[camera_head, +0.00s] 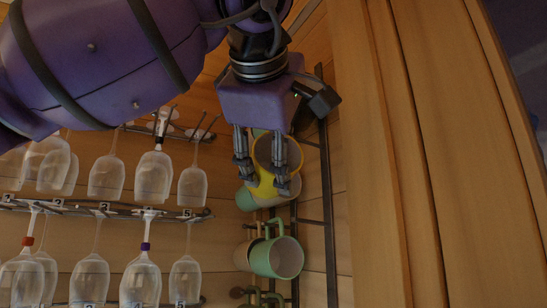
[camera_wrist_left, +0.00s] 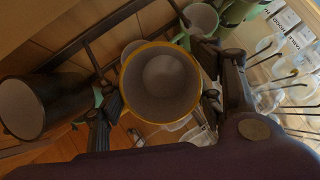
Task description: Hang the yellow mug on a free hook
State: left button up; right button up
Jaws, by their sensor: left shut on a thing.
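The yellow mug (camera_head: 263,188) is between the two fingers of my left gripper (camera_head: 262,178), which is shut on it in front of the wall rack. In the left wrist view, the mug (camera_wrist_left: 160,82) shows its yellow rim and pale inside facing the camera, with my left gripper's fingers (camera_wrist_left: 161,104) on either side. The dark metal rack (camera_head: 328,210) runs up the wall behind and to the right of the mug. A hook free of mugs cannot be picked out clearly. My right gripper is not in view.
A green mug (camera_head: 278,257) hangs below the yellow one, with other green mugs close by. A dark mug (camera_wrist_left: 24,107) is at the left in the left wrist view. Hanging wine glasses (camera_head: 107,177) fill the left side. A wooden panel (camera_head: 370,160) stands at right.

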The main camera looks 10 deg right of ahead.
pick_arm(q)
jog(key=shift+w+a+r+t, duration=0.1)
jog(key=shift+w+a+t, duration=0.3)
jog(key=shift+w+t, duration=0.15)
jog(key=shift+w+a+t, duration=0.25)
jog(key=shift+a, duration=0.05)
jog(key=shift+s+t, duration=0.15)
jog(key=shift+t, duration=0.15)
jog(key=shift+s+d+r, duration=0.1)
jog(key=shift+s+r, duration=0.1)
jog(key=shift+s, duration=0.25)
jog(key=shift+w+f, duration=0.1)
jog(key=shift+w, duration=0.2)
jog(key=shift+s+d, duration=0.1)
jog(key=shift+d, duration=0.25)
jog(key=shift+w+d, duration=0.4)
jog(key=shift+d, duration=0.4)
jog(key=w+d, duration=0.2)
jog(key=d, duration=0.3)
jog(key=shift+d+f, duration=0.35)
jog(key=shift+f, duration=0.05)
